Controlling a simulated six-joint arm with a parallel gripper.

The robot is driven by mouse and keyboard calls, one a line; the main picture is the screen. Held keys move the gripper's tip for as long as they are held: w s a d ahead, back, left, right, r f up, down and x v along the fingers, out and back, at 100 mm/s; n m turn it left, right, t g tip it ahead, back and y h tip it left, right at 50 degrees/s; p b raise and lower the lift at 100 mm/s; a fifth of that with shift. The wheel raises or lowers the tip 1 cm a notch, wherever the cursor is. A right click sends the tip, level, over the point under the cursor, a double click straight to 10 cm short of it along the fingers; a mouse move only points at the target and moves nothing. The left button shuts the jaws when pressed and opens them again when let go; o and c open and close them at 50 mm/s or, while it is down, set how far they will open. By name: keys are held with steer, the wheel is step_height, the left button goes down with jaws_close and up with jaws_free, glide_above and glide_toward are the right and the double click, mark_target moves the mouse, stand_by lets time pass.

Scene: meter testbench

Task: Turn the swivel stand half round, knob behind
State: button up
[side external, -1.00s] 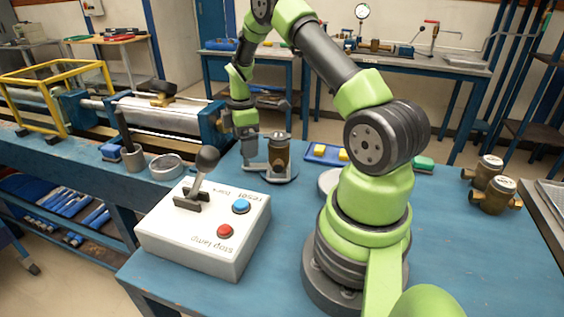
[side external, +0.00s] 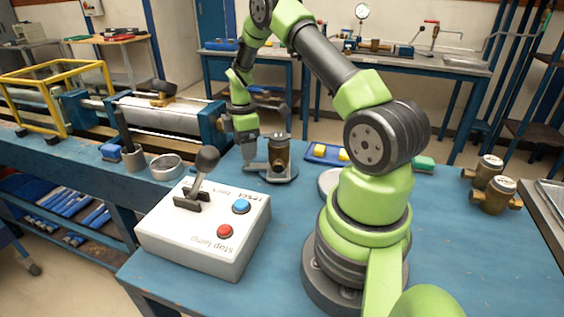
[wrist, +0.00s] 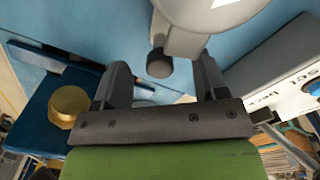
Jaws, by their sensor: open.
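The swivel stand (side external: 286,176) is a grey round base on the blue bench, just behind the control box. It carries an upright brass meter (side external: 279,158). My gripper (side external: 251,163) is low at the left side of the stand, close to it. In the wrist view, my gripper (wrist: 162,78) has its two dark fingers spread wide. A dark knob (wrist: 158,64) on a pale grey rounded body (wrist: 205,38) shows between the fingers, and I see space on both sides of it. I cannot tell how deep the knob sits between them.
The white control box (side external: 205,240) with its lever (side external: 203,172) stands in front. A grey ring (side external: 166,167) and the blue-ended test machine (side external: 212,128) are to the left. A blue tray (side external: 322,152) lies right of the stand. Two brass meters (side external: 492,185) stand far right.

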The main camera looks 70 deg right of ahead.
steer(key=shift+s+a, duration=0.35)
steer(key=shift+a, duration=0.35)
steer(key=shift+a, duration=0.1)
